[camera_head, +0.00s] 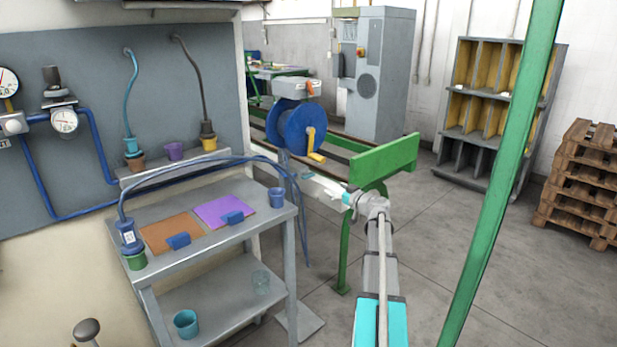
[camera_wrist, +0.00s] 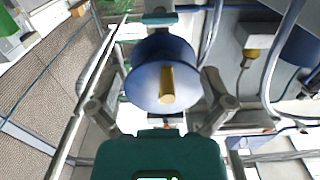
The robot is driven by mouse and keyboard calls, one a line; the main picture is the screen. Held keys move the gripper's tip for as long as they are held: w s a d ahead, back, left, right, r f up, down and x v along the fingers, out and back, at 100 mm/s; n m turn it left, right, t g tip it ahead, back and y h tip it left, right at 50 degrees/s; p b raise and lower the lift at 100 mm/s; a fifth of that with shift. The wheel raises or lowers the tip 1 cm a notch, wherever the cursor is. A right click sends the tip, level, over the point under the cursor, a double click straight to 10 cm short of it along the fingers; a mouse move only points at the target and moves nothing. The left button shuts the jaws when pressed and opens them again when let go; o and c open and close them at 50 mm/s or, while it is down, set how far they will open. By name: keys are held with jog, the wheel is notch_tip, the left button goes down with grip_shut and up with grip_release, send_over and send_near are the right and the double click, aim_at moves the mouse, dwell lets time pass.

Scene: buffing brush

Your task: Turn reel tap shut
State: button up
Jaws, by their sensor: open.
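A blue hose reel (camera_head: 297,130) with a yellow crank handle (camera_head: 314,142) stands beyond the workbench. In the wrist view the blue reel (camera_wrist: 150,65) lies ahead, with its yellow handle (camera_wrist: 167,86) pointing toward the camera. My gripper (camera_wrist: 158,76) is open, its fingers spread to either side of the reel in that view. In the head view my gripper (camera_head: 318,184) is below and just right of the reel, small and pale. It looks empty and apart from the handle. I cannot make out a separate reel tap for certain.
A grey workbench (camera_head: 185,238) with orange and purple pads and a blue hose stands left. A green panel (camera_head: 384,160) on a post is close to my arm. A green upright (camera_head: 500,180) crosses the right side. Shelves (camera_head: 497,100) and pallets (camera_head: 582,180) are farther right.

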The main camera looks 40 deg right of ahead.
aim_at(311, 177)
jog(key=shift+w, duration=0.1)
jog(key=w, duration=0.9)
jog(key=w+a, duration=0.1)
jog(key=w, duration=0.3)
jog(key=shift+w+a, duration=0.1)
jog(key=shift+w, duration=0.2)
jog(key=c, duration=0.9)
